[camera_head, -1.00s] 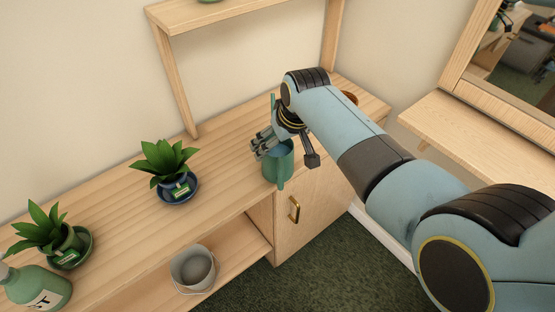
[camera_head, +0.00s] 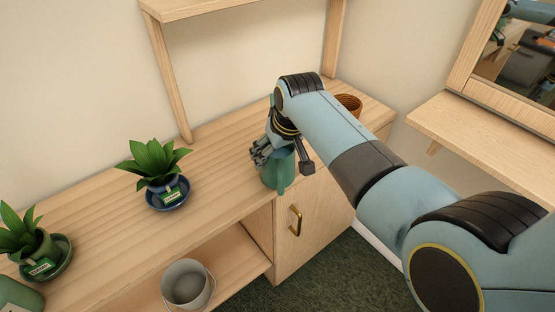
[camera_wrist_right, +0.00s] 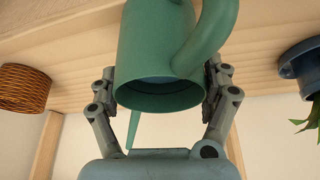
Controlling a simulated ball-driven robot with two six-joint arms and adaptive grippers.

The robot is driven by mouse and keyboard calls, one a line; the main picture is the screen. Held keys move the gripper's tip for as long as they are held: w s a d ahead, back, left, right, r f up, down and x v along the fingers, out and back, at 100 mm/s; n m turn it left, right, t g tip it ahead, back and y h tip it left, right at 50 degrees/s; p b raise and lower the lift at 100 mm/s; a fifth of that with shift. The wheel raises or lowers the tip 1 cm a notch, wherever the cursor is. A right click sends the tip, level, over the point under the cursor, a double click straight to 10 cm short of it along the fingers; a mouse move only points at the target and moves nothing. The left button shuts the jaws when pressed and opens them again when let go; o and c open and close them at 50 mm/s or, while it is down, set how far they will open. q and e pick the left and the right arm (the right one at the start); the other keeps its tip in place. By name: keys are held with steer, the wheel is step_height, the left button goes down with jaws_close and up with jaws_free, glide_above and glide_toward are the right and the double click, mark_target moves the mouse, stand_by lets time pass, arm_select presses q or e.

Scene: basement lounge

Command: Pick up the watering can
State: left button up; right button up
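The green watering can (camera_head: 279,175) stands upright near the front edge of the wooden cabinet top, its handle toward the front. In the right wrist view the can (camera_wrist_right: 155,50) fills the upper middle, with its open rim, curved handle and thin spout showing. My right gripper (camera_head: 282,160) is at the can's upper part, with one finger on each side. In the wrist view the fingers of my right gripper (camera_wrist_right: 160,83) flank the can below its rim, spread wide and very close to its wall. Firm contact cannot be made out. My left gripper is not in view.
A plant in a blue pot (camera_head: 167,195) stands left of the can, and another potted plant (camera_head: 42,250) farther left. A woven orange pot (camera_head: 350,103) is behind my right arm. A grey bucket (camera_head: 187,285) sits on the lower shelf. A wooden ledge (camera_head: 490,130) is at right.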

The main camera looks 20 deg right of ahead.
steer(key=c, duration=1.1)
